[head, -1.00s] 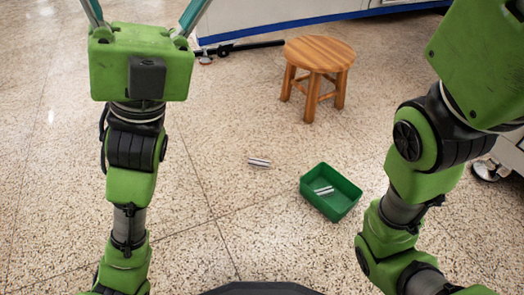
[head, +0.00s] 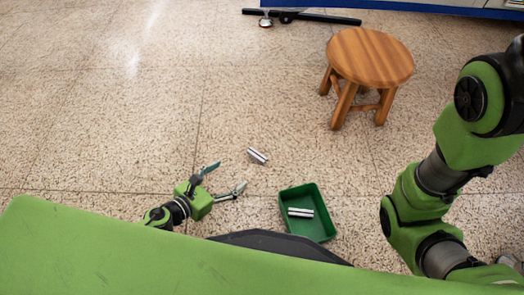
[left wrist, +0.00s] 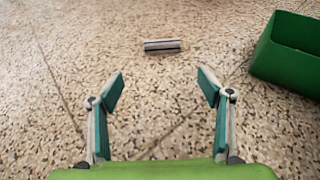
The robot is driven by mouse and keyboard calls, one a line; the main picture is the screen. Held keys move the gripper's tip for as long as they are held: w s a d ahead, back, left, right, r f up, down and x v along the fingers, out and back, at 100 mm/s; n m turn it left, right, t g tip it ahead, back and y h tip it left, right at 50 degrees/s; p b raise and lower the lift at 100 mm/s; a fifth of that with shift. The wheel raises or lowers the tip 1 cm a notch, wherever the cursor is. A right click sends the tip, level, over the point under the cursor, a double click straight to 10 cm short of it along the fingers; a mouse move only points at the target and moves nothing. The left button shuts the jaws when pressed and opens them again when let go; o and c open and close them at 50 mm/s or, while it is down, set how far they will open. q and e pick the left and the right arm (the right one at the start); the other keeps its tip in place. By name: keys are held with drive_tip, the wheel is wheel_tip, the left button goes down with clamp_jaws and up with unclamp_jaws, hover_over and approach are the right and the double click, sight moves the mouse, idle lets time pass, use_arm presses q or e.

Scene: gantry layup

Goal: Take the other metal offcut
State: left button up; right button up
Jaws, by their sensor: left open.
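A metal offcut (head: 257,155), a short silvery bar, lies on the speckled floor left of and beyond the green bin. It also shows in the left wrist view (left wrist: 162,45), ahead of the fingertips. My left gripper (head: 226,178) is open and empty, low near the floor, short of the offcut and apart from it. Its spread fingers show in the left wrist view (left wrist: 160,80). Other metal offcuts (head: 300,212) lie inside the green bin (head: 325,232). My right gripper is out of view; only its arm shows at the right.
The green bin's wall (left wrist: 290,62) stands close on the right in the left wrist view. A wooden stool (head: 369,55) stands beyond the bin. A blue-edged bench and a black bar (head: 330,18) are at the back. The floor at the left is clear.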

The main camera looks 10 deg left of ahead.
use_arm(q)
drive_tip(key=b, duration=0.1)
approach(255, 156)
drive_tip(key=w+f, duration=0.1)
drive_tip(key=w+d+f, duration=0.1)
drive_tip(key=w, duration=0.1)
drive_tip(key=shift+f, duration=0.35)
drive_tip(key=shift+w+d+f, duration=0.1)
drive_tip(key=shift+w+d, duration=0.3)
drive_tip(key=shift+w, duration=0.25)
drive_tip(key=x, duration=0.1)
drive_tip(key=b+x, duration=0.1)
drive_tip(key=x, duration=0.2)
drive_tip(key=shift+w+d+r, duration=0.15)
drive_tip(key=shift+d+r, duration=0.15)
drive_tip(key=c, duration=1.2)
